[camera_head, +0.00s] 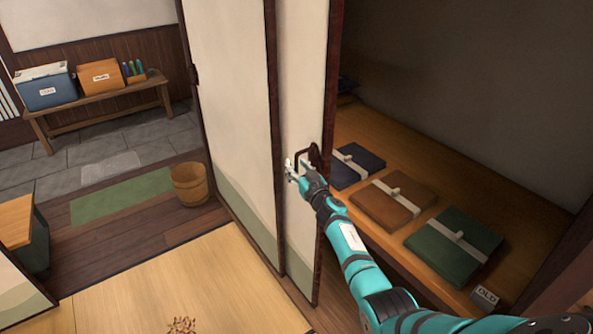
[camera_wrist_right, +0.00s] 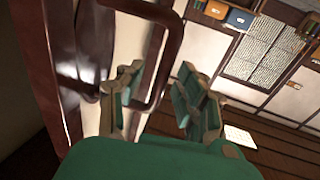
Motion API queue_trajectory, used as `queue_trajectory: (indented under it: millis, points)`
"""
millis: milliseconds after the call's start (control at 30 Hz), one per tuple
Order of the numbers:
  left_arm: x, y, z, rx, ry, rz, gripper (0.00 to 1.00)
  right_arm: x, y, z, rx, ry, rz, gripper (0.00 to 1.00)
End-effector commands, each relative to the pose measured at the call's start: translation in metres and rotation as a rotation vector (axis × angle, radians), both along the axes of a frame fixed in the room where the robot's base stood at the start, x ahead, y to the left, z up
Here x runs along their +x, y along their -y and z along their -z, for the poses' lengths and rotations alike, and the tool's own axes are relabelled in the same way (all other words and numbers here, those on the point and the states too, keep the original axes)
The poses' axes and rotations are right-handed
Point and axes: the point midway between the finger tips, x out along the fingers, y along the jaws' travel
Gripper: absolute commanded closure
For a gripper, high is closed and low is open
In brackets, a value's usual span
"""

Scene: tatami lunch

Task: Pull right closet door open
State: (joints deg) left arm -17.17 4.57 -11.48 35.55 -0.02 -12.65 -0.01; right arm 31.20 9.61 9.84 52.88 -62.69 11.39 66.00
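The right closet door (camera_head: 303,75) is a cream panel with a dark brown frame and a green lower band. It stands to the left of a wide opening that shows the closet interior. Its dark brown loop handle (camera_head: 314,155) is near the door's right edge and also shows large in the wrist view (camera_wrist_right: 171,50). My right gripper (camera_head: 291,170) is at the handle. In the wrist view my right gripper (camera_wrist_right: 158,102) has its fingers apart, one on each side of the handle's bar; contact is unclear. My left gripper is out of view.
Another cream panel (camera_head: 230,75) overlaps left of the door. Inside the closet, blue (camera_head: 352,172), brown (camera_head: 388,201) and green (camera_head: 450,250) folded bundles lie on a wooden shelf. A wooden bucket (camera_head: 188,185) stands on the floor at left. The tatami (camera_head: 215,285) in front is mostly clear.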

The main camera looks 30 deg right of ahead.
Motion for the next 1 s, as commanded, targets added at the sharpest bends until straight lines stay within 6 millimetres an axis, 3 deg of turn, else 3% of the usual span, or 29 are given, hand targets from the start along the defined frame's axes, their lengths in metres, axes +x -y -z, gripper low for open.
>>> queue_trajectory:
  millis: [367, 667, 1000]
  points:
    - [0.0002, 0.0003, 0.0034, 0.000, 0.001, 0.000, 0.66, 0.0076, 0.0003, -0.0005, 0.001, 0.000, 0.000, 0.64]
    - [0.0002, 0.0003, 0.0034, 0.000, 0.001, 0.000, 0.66, 0.0074, 0.0003, -0.0005, 0.001, 0.000, 0.000, 0.99]
    - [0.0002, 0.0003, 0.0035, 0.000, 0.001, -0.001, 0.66, 0.0073, 0.0003, -0.0003, 0.001, 0.000, 0.000, 1.00]
